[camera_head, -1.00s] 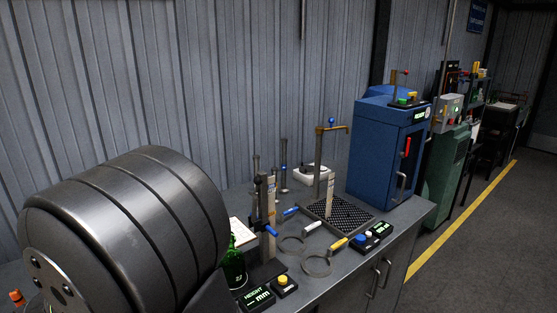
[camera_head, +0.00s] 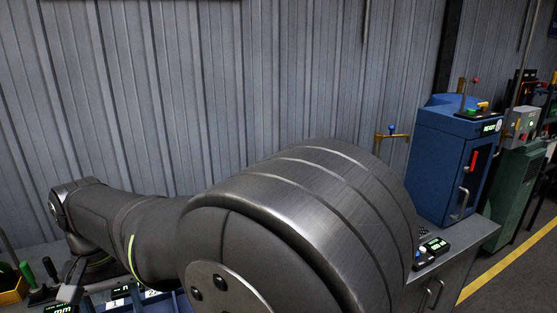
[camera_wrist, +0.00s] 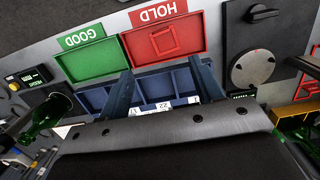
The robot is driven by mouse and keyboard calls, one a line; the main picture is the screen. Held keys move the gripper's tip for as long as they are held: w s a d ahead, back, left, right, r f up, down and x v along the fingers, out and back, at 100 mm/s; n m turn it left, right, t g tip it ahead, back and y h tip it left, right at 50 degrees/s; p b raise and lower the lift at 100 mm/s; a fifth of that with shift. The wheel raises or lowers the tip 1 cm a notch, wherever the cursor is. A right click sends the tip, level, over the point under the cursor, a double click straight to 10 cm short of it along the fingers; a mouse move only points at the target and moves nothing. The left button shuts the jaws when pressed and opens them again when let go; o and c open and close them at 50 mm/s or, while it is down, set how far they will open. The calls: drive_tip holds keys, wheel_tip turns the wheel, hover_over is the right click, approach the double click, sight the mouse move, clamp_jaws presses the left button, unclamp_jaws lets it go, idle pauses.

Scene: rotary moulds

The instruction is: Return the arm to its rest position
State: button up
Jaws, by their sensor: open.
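My gripper (camera_wrist: 163,84) shows in the wrist view with its two dark fingers spread apart and nothing between them. It hangs above a blue divided tray (camera_wrist: 155,88) with numbered white labels. My arm (camera_head: 300,215) fills the lower middle of the head view and stretches to the left over the bench. The gripper's fingers cannot be made out in the head view. No marker of the rest position shows.
A green GOOD tray (camera_wrist: 90,58) and a red HOLD tray (camera_wrist: 165,38) lie beyond the fingers. A dark panel with a round grey disc (camera_wrist: 252,67) is at the right. A green bottle (camera_wrist: 45,115) is at the left. A blue cabinet (camera_head: 450,165) stands on the bench.

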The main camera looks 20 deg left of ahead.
drive_tip(key=f, duration=0.5)
drive_tip(key=s+d+f, duration=0.1)
drive_tip(key=f, duration=1.1)
drive_tip(key=shift+s+d, duration=0.15)
drive_tip(key=shift+s, duration=0.05)
drive_tip(key=r, duration=0.7)
drive_tip(key=shift+w+a+r, duration=0.1)
drive_tip(key=shift+a, duration=0.25)
drive_tip(key=w+d+r, duration=0.3)
drive_tip(key=w+r, duration=0.2)
drive_tip(key=w, duration=0.6)
drive_tip(key=w+d+r, duration=0.3)
drive_tip(key=w+r, duration=0.3)
drive_tip(key=w, duration=0.4)
drive_tip(key=shift+w+d+y, duration=0.2)
drive_tip(key=shift+w+y, duration=0.1)
drive_tip(key=shift+w, duration=0.1)
